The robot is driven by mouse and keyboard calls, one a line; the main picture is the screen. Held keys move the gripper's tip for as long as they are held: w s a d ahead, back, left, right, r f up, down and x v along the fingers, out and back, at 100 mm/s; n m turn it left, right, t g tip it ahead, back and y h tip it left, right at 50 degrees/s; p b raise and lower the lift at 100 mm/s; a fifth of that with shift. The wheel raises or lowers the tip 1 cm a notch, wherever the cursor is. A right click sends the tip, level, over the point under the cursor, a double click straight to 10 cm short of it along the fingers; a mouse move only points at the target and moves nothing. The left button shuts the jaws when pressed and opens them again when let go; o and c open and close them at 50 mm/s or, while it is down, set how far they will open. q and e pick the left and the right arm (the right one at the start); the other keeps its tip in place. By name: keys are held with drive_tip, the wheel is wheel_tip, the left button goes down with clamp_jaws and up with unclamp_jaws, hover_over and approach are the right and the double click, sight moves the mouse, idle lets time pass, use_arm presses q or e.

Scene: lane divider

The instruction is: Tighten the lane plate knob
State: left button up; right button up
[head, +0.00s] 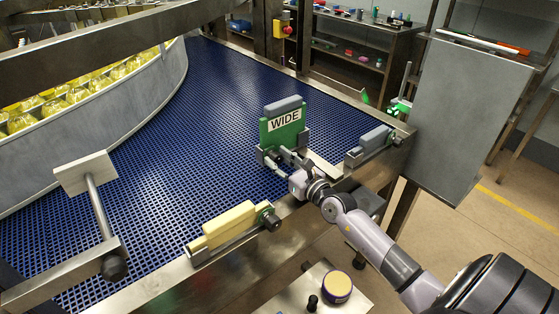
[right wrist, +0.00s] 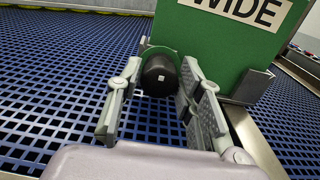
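The green lane plate (head: 275,136) with a "WIDE" label stands upright in a grey bracket on the blue mesh belt; it also shows in the right wrist view (right wrist: 225,48). The black lane plate knob (right wrist: 158,76) sits low in front of the plate, with a green rounded piece behind it. My right gripper (head: 278,161) reaches in over the rail to the knob. In the right wrist view its fingers (right wrist: 160,82) stand apart, one on each side of the knob; no firm contact is visible. My left gripper is not in view.
A cream block (head: 228,223) with a dark knob (head: 272,222) sits on the near rail. A grey block (head: 375,138) is on the rail to the right. A grey panel (head: 462,115) stands at right. A round yellow-topped container (head: 337,284) rests on a lower shelf.

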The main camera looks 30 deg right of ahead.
drive_tip(key=o, duration=0.3)
drive_tip(key=s, duration=0.8)
drive_tip(key=s+d, duration=0.1)
drive_tip(key=s, duration=0.3)
idle(0.7)
